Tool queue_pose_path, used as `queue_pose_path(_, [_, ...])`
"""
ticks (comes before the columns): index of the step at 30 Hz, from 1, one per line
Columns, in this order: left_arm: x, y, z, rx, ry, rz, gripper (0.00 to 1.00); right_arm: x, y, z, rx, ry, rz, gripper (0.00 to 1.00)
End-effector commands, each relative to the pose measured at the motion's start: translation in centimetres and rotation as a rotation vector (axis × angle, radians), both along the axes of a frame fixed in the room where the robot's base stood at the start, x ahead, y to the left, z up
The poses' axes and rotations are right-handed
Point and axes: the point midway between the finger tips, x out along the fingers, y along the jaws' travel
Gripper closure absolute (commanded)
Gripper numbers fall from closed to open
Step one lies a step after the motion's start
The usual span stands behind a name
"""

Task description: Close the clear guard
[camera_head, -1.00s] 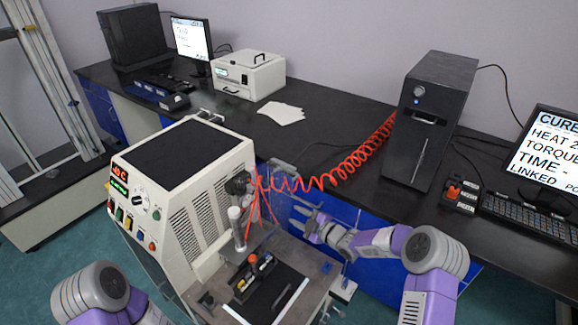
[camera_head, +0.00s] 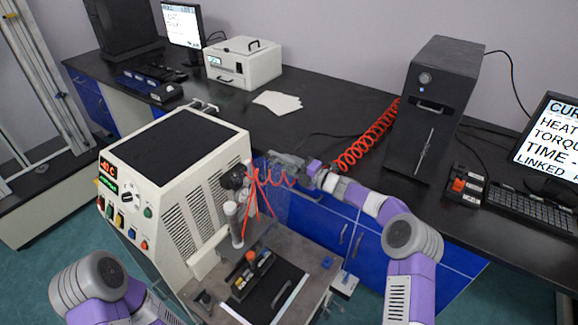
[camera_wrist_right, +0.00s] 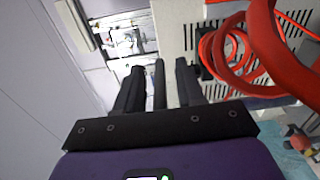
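The beige rheometer (camera_head: 178,195) stands at the front left with its work area facing right. The clear guard is hard to make out; a faint see-through area lies at the machine's right side, below my right gripper. My right gripper (camera_head: 282,160) is at the machine's upper right edge, beside the red coiled hose. In the right wrist view, its two dark fingers (camera_wrist_right: 159,88) are apart, with a thin dark bar (camera_wrist_right: 160,84) between them. I cannot tell whether they touch it. My left gripper is out of view.
The red coiled hose (camera_head: 366,142) runs from the black tower (camera_head: 432,110) to the machine, close to my right gripper. A black tray (camera_head: 250,276) with small items sits on the machine's lower table. The dark bench (camera_head: 330,120) stands behind, with papers (camera_head: 277,102).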

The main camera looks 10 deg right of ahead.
Motion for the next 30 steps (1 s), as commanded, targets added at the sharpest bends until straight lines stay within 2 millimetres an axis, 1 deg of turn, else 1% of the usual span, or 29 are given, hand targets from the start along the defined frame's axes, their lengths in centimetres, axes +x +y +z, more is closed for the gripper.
queue_pose_path(3, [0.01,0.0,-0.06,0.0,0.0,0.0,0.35,0.28,0.32,0.01,0.0,0.0,0.0,0.62])
queue_pose_path(9, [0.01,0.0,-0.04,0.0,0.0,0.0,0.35,0.28,0.32,0.02,0.001,0.001,0.0,0.62])
queue_pose_path(11, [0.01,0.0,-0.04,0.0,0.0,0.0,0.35,0.28,0.31,0.02,0.001,0.001,0.0,0.7])
queue_pose_path(15, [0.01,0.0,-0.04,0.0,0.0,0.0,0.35,0.28,0.3,0.01,0.001,0.001,0.0,0.91])
queue_pose_path(17, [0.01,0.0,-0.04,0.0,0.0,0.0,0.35,0.27,0.3,-0.02,0.0,0.001,0.0,1.0])
queue_pose_path(30, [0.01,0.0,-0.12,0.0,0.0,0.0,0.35,0.36,0.51,-0.17,-0.001,0.005,0.0,1.0])
